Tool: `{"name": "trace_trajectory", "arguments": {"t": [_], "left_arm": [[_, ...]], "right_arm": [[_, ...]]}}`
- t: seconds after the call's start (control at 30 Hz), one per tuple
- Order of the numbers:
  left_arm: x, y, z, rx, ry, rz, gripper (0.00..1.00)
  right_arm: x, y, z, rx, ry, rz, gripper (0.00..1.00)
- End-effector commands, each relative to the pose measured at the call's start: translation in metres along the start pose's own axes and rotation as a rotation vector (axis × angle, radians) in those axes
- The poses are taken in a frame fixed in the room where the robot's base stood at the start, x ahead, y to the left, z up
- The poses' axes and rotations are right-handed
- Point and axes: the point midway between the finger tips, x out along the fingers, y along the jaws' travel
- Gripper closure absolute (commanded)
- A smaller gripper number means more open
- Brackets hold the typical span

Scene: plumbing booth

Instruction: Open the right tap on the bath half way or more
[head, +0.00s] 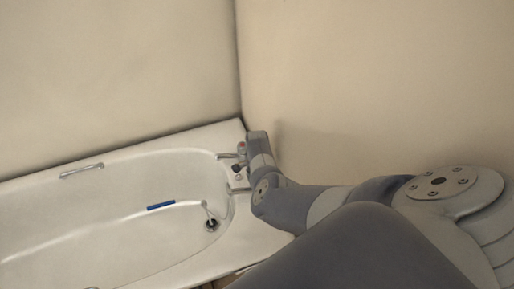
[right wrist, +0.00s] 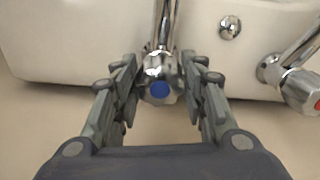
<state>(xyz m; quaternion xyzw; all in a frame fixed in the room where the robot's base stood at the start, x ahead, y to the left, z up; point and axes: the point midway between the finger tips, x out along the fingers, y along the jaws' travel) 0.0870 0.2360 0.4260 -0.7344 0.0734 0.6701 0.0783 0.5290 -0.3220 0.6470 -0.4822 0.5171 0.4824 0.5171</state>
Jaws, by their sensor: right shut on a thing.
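The white bath (head: 262,238) fills the lower left of the head view, with chrome taps at its right end. In the right wrist view, the blue-capped tap (right wrist: 160,90) sits between the fingers of my right gripper (right wrist: 159,72), which is shut on its chrome handle. The red-capped tap (right wrist: 303,92) stands apart at the right edge of that view; its red cap also shows in the head view (head: 241,146). My left gripper is not in view.
A chrome knob (right wrist: 230,27) sits on the bath between the taps. Inside the bath are a blue strip (head: 161,206) and a drain (head: 211,225). A grab handle (head: 81,170) is on the far side. Walls close in behind the bath and at right.

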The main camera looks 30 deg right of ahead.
Motion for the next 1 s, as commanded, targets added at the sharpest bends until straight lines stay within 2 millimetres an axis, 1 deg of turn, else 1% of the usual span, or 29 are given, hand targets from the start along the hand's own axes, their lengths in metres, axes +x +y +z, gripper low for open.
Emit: {"name": "trace_trajectory", "arguments": {"t": [0.23, 0.67, 0.7, 0.73, 0.77, 1.0], "left_arm": [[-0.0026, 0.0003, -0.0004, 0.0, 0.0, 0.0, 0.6], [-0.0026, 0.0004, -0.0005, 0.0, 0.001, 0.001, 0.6], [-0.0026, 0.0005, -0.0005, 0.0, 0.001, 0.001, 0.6], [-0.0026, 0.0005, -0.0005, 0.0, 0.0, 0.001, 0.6], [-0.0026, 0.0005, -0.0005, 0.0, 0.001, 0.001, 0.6], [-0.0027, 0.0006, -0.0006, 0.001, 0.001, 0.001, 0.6]], "right_arm": [[0.0005, 0.0009, -0.0002, -0.051, 0.0, 0.002, 0.85], [0.0007, 0.0008, -0.0002, -0.057, 0.0, 0.001, 0.85], [0.0007, 0.0008, -0.0002, -0.057, 0.0, 0.001, 0.52], [0.0007, 0.0008, -0.0003, -0.057, 0.0, 0.001, 0.45], [0.0007, 0.0007, -0.0003, -0.056, 0.0, 0.001, 0.4], [0.0002, 0.0002, -0.0002, -0.056, 0.0, 0.0, 0.4]]}}
